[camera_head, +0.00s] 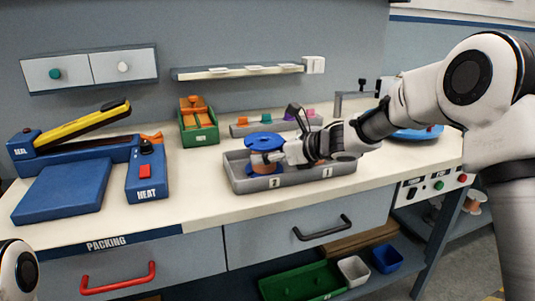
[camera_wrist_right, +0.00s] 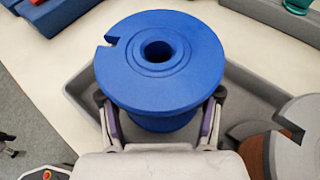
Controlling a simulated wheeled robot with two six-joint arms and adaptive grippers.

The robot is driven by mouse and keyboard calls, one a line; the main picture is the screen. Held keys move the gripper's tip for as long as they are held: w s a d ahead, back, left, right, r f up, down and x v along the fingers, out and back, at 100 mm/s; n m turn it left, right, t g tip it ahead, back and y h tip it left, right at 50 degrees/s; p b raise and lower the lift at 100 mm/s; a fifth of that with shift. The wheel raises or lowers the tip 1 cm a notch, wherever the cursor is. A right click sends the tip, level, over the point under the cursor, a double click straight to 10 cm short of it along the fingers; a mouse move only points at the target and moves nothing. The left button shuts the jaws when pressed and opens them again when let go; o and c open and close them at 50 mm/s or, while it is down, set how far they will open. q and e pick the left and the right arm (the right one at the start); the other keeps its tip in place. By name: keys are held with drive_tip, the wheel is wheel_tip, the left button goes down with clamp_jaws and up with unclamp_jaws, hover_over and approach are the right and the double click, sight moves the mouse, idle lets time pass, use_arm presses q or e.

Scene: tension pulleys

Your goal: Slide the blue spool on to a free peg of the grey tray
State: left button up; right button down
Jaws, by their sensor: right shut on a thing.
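The blue spool (camera_head: 265,139) is over the left part of the grey tray (camera_head: 305,177) in the head view. In the right wrist view the spool (camera_wrist_right: 125,76) shows its round top flange, notch and centre hole. My right gripper (camera_head: 272,157) is shut on the spool below that flange, with a finger on each side (camera_wrist_right: 161,98). A copper-coloured part shows under the flange in the head view; I cannot tell what it belongs to. The spool hides any peg beneath it, so I cannot tell whether it is on one. My left gripper is out of view.
A grey spool with copper winding (camera_wrist_right: 300,135) stands in the tray's right part. Behind the tray are a green bin (camera_head: 200,136) and a rack of coloured pieces (camera_head: 265,121). A blue heat sealer (camera_head: 62,188) stands at left. Bare bench lies left of the tray.

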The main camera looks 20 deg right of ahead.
drive_tip(key=shift+s+f, duration=0.1)
drive_tip(key=shift+f, duration=0.1)
drive_tip(key=shift+c, duration=0.8)
unclamp_jaws()
drive_tip(key=s+d, duration=0.2)
drive_tip(key=s, duration=0.1)
drive_tip(key=s+d, duration=0.6)
drive_tip(key=s, duration=0.1)
drive_tip(key=shift+d+r, duration=0.15)
drive_tip(key=shift+r, duration=0.1)
